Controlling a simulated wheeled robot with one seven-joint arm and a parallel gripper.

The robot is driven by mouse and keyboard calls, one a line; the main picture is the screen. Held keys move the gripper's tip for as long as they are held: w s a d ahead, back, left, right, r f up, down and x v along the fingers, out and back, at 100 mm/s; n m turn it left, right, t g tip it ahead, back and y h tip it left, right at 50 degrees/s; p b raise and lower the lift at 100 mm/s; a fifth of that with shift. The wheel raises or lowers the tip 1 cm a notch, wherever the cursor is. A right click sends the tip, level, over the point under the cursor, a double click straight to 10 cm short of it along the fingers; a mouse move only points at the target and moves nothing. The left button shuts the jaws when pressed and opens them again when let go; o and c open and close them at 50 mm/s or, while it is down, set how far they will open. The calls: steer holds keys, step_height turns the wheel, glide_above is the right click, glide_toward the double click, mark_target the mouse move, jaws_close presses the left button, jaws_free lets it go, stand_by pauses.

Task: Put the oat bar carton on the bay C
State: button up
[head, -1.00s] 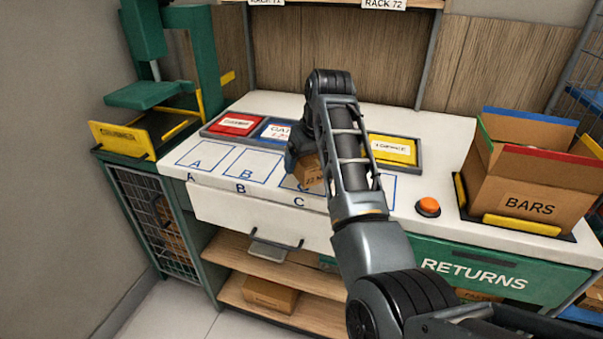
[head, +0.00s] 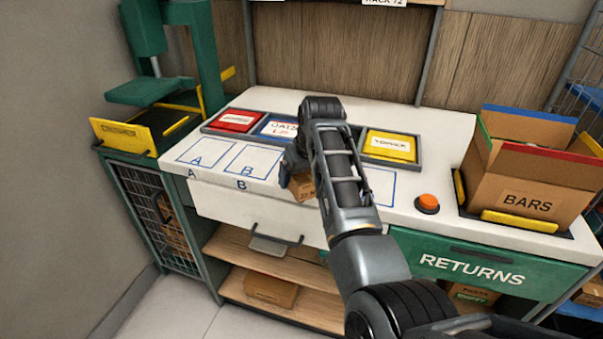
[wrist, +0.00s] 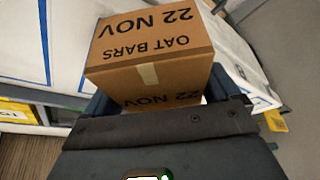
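The oat bar carton (head: 302,187) is a small brown box. In the wrist view the carton (wrist: 150,60) reads "OAT BARS" and "22 NOV" and sits between the fingers. My gripper (wrist: 158,98) appears shut on it. In the head view the carton is near the counter's front edge, just right of bay B (head: 248,162), in front of bay C's area. Bay C's outline and letter are hidden behind the carton and my arm. I cannot tell whether the carton touches the counter.
Bay A (head: 204,152) is bare, and so is bay B. A tray with red, blue and yellow cards (head: 390,147) lies behind the bays. An orange button (head: 427,204) and an open BARS box (head: 525,190) stand to the right. A white drawer front (head: 255,215) is below.

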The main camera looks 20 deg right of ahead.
steer(key=shift+o, duration=0.7)
steer(key=shift+r, duration=0.3)
steer(key=v, duration=1.1)
steer(key=shift+s+r+b, duration=0.2)
steer(key=shift+r+b, duration=0.1)
